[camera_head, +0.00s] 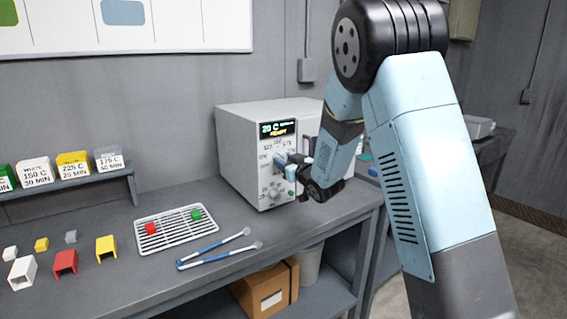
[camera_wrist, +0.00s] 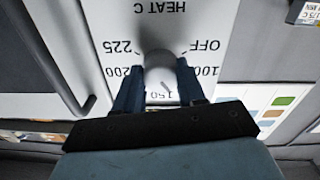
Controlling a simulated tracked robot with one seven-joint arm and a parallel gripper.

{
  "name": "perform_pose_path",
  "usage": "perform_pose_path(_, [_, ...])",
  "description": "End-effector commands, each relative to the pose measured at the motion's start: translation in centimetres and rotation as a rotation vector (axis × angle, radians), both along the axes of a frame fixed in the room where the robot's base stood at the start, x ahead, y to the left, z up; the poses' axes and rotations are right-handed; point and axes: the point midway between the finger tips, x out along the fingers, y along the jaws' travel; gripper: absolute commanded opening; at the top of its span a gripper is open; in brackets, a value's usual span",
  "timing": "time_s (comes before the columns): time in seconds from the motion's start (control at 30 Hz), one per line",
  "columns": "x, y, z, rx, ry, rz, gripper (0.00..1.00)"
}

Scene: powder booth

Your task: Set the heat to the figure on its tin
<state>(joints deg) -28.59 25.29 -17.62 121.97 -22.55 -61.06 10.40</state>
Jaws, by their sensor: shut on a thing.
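The oven (camera_head: 245,150) stands on the bench, its display (camera_head: 277,129) lit and reading about 20 C. My gripper (camera_head: 291,160) is at the oven's front panel, shut on the heat knob. The panel lettering is upside down there: HEAT C, OFF, 100, 150, 200 and 225 show. The knob's mark is too unclear to read. Tins on the shelf include white (camera_head: 36,171) marked 150 C, yellow (camera_head: 74,164) marked 225 C and grey (camera_head: 109,159) marked 175 C.
A green tin (camera_head: 5,178) is cut off at left. A wire rack (camera_head: 176,236) holds a red piece (camera_head: 151,229) and a green piece (camera_head: 196,215). Blue-handled tongs (camera_head: 215,249) lie beside it. Loose white, yellow, grey and red pieces lie at front left. A cardboard box (camera_head: 268,290) sits below.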

Motion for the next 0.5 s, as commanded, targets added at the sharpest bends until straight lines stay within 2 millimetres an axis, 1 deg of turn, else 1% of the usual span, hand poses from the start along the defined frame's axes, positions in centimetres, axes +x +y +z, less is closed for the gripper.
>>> perform_pose_path(0.17, [-0.07,0.09,-0.09,-0.054,-0.035,0.002,0.09])
perform_pose_path(0.47, [-0.09,0.12,-0.11,-0.061,-0.038,0.003,0.09])
perform_pose_path(0.5, [-0.09,0.12,-0.12,-0.060,-0.038,0.003,0.42])
